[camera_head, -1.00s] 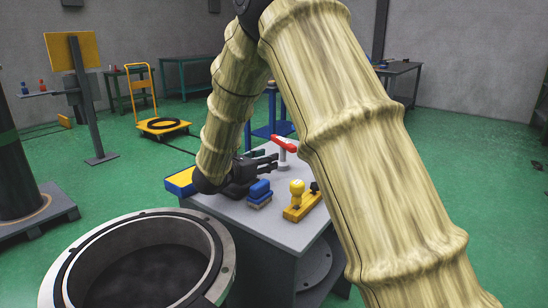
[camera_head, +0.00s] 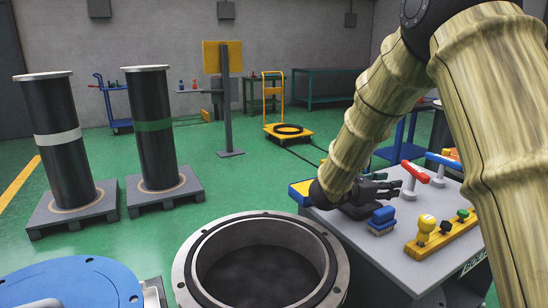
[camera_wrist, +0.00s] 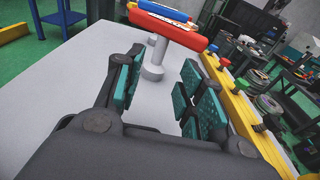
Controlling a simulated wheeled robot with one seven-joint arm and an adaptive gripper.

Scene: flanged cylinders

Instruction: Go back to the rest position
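My gripper (camera_head: 392,190) is low over the grey worktable (camera_head: 378,262), at the end of my bamboo-textured arm on the right of the head view. In the wrist view my gripper (camera_wrist: 160,88) has its teal-padded fingers spread apart with nothing between them. A red-handled tool on a pale stand (camera_head: 416,172) stands just beyond the fingertips; it also shows in the wrist view (camera_wrist: 170,27). A blue brush (camera_head: 381,221) and a yellow holder with knobs (camera_head: 442,241) lie on the table in front of the gripper.
An open flanged cylinder (camera_head: 188,270) stands left of the table, beside a blue flange cover (camera_head: 75,284). Two dark cylinders, one white-banded (camera_head: 62,160) and one green-banded (camera_head: 154,150), stand on pallets. A yellow cart (camera_head: 288,132) is behind. Green floor between is clear.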

